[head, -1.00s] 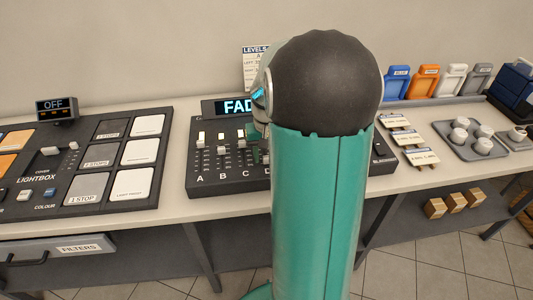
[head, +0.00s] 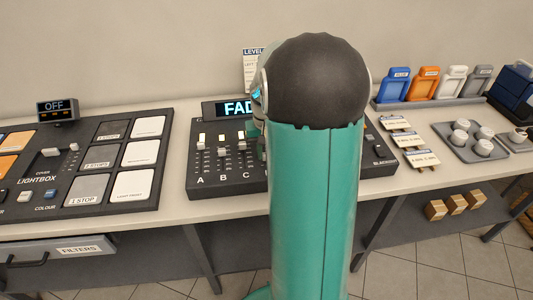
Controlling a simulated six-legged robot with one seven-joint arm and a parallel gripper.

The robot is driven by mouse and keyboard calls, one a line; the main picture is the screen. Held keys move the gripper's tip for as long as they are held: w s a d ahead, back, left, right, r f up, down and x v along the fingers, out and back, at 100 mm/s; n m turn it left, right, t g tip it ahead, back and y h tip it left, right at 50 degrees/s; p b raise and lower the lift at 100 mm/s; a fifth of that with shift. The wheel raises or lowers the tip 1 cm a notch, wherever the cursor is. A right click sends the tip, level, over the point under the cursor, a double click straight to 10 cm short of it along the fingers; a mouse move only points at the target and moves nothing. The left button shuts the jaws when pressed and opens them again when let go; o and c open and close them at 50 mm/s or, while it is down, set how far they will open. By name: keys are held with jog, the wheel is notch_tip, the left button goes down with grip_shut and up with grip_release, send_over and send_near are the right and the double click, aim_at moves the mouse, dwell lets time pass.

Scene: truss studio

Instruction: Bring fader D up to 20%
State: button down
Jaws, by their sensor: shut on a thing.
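The black fader panel (head: 230,184) stands on the bench behind my arm, with columns lettered A, B and C in sight. Fader C (head: 242,147) has a pale cap and sits just left of my arm. Only a narrow part of my gripper (head: 261,148) shows at the arm's left edge, low over the panel where column D lies. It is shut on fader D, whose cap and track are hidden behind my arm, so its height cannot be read. The panel's display (head: 237,107) shows "FAD", the rest covered.
A lightbox panel (head: 83,160) with filter tiles lies to the left, its display reading OFF. A levels card (head: 252,62) stands behind the panel. Labelled cards (head: 408,139), a cup tray (head: 470,155) and coloured holders (head: 428,83) are to the right.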

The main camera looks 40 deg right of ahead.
aim_at(264, 155)
jog(key=c, duration=1.2)
grip_release()
jog(key=shift+c, duration=0.2)
jog(key=shift+r, duration=0.15)
notch_tip(264, 155, up, 14)
jog(key=shift+f, duration=0.2)
jog(key=s+a+r+n+t, duration=0.1)
jog(key=s+a+r+n, duration=0.1)
jog(key=a, duration=0.6)
jog(key=s+a+r+n+t, duration=0.1)
jog(key=s+a+r, duration=0.1)
jog(key=a, duration=0.6)
jog(key=s+a+f+n+t, duration=0.3)
jog(key=s+a, duration=0.5)
jog(key=a, duration=0.4)
jog(key=shift+s+n+t, duration=0.3)
jog(key=shift+s+n, duration=0.05)
jog(key=shift+n, duration=0.05)
